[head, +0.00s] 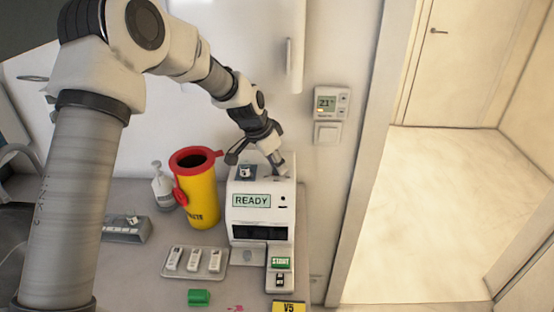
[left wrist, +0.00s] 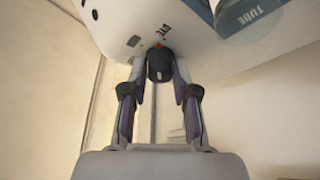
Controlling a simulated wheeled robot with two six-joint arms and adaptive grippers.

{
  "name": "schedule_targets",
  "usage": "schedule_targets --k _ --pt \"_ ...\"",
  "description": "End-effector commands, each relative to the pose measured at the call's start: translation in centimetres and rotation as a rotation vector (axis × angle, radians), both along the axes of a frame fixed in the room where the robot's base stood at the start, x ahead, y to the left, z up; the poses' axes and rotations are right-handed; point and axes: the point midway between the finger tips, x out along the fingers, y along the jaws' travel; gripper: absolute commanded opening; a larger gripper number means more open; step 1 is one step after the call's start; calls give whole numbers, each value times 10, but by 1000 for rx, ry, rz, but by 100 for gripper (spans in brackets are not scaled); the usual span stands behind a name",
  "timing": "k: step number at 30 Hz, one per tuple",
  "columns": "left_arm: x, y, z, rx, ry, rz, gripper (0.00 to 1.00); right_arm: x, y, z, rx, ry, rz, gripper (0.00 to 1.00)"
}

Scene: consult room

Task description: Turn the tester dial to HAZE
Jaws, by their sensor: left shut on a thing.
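The white tester (head: 262,215) stands on the counter with a green READY screen. My left gripper (head: 274,160) reaches down to its top at the back right. In the left wrist view my left gripper (left wrist: 159,72) is shut on the dark tester dial (left wrist: 160,66), one finger on each side. A small orange-red mark shows at the dial's edge, with small dark markings on the casing around it. I cannot read HAZE or tell the setting. In the head view the dial is not clearly seen. My right gripper is not in view.
A yellow bin (head: 202,200) with a red rim stands close left of the tester, with a white pump bottle (head: 162,188) beside it. A tray (head: 222,266) of white cassettes and a green block (head: 199,297) lie in front. A thermostat (head: 331,102) is on the wall.

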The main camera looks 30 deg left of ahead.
Motion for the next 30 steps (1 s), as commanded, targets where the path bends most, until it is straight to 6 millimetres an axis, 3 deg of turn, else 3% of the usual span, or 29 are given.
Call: schedule_targets --k 9,13,30 --pt "-6 -3 -2 3 20 282 0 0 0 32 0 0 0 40" --pt "-5 -3 -5 5 17 403 0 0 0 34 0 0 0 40" --pt "-5 -4 -11 4 17 773 0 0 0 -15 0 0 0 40"
